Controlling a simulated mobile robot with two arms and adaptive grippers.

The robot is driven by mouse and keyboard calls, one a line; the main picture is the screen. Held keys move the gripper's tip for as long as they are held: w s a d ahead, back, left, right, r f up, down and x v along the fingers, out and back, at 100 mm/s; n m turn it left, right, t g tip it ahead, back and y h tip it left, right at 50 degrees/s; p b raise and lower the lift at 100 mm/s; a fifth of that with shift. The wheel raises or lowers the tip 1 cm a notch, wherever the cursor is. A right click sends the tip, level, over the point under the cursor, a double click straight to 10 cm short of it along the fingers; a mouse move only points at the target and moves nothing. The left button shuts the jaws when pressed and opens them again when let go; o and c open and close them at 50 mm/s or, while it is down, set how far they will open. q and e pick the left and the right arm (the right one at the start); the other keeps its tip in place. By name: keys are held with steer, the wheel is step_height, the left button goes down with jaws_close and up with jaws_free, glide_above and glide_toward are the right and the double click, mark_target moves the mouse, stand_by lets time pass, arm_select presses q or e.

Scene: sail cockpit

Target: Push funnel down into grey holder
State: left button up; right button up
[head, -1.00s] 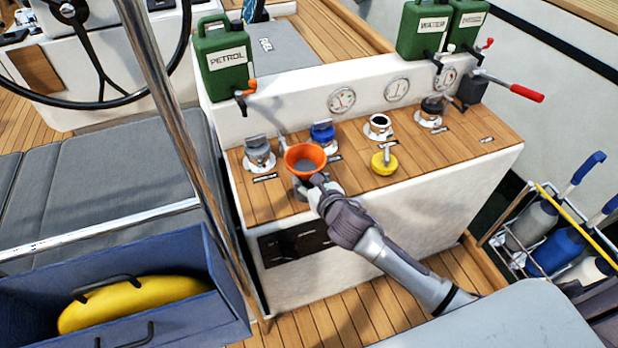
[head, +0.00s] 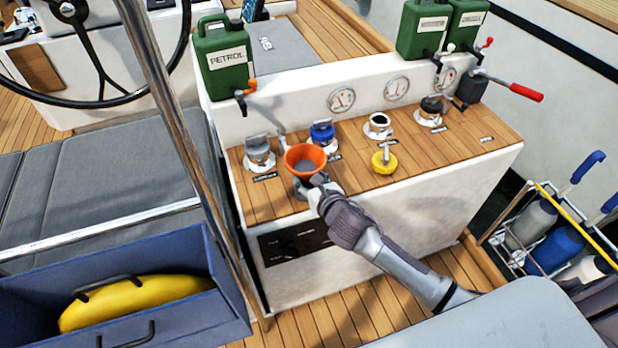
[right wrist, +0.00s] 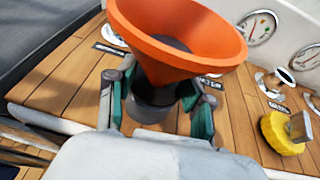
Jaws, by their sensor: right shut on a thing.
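The orange funnel (head: 305,157) stands upright, mouth up, at the front left of the wooden console top. It also shows large in the right wrist view (right wrist: 180,40). The grey holder (right wrist: 152,113) is a dark cup under the funnel, and the funnel's lower part goes down into it or just over it; the exact depth is hidden. My right gripper (right wrist: 157,100) is shut around the lower funnel and holder area, one finger on each side. In the head view the right gripper (head: 312,185) reaches in from the front right. My left gripper is not in view.
A grey cap (head: 259,152), a blue cap (head: 322,134), an open filler (head: 379,123) and a yellow cap (head: 384,161) stand around the funnel. A green petrol can (head: 224,62) hangs behind. A steel pole (head: 172,110) rises left of the console.

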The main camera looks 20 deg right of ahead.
steer(key=shift+f, duration=0.4)
steer(key=o, duration=1)
steer(key=shift+p+v, duration=0.45)
steer(key=shift+v, duration=0.45)
steer(key=a+p+v, duration=0.1)
steer(key=p+v, duration=0.3)
steer(key=v, duration=0.5)
steer(key=shift+d, duration=0.5)
steer(key=shift+s, duration=0.1)
